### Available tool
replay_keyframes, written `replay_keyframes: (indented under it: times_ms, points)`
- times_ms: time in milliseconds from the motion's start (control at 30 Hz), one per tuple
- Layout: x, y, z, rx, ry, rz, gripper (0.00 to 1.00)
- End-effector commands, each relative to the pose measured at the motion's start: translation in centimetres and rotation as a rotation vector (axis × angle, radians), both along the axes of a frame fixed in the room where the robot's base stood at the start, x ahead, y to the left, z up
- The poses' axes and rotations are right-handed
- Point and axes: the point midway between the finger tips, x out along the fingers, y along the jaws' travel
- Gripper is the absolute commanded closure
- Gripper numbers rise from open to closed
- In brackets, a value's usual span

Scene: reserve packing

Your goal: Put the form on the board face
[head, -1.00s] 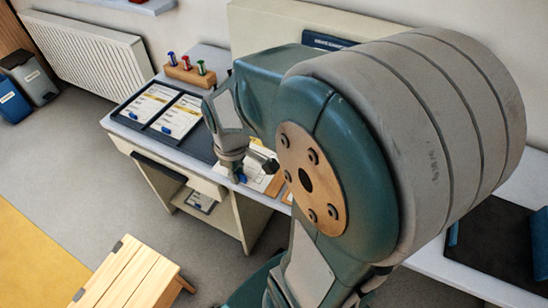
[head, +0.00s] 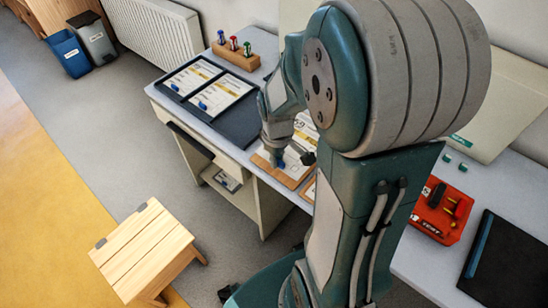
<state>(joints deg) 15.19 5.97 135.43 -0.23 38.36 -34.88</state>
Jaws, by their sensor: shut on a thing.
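My gripper (head: 282,160) points down at the near edge of the long desk, shut on the blue tab of a white form (head: 303,137). The form has a yellow band and printed figures. It shows over a brown board (head: 288,180), whose near edge is bare. My gripper and arm hide part of the form and board. I cannot tell whether the form touches the board face.
Two forms with blue tabs lie on a dark tray (head: 240,127) to the left. A wooden block (head: 236,56) holds coloured stamps behind it. Another brown board (head: 309,191) is partly hidden at right. A red toolbox (head: 440,211) and black folder (head: 510,265) lie farther right. A wooden stool (head: 143,248) stands on the floor.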

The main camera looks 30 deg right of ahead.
Motion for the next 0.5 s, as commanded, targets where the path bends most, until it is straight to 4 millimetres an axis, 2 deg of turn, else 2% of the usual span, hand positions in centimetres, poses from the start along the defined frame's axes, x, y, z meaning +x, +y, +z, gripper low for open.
replay_keyframes:
  times_ms: [233, 500]
  points:
    - [2.3, -1.1, -3.5, -0.001, 0.005, 0.001, 1.00]
    - [3.7, -2.2, -5.4, 0.002, 0.003, 0.001, 1.00]
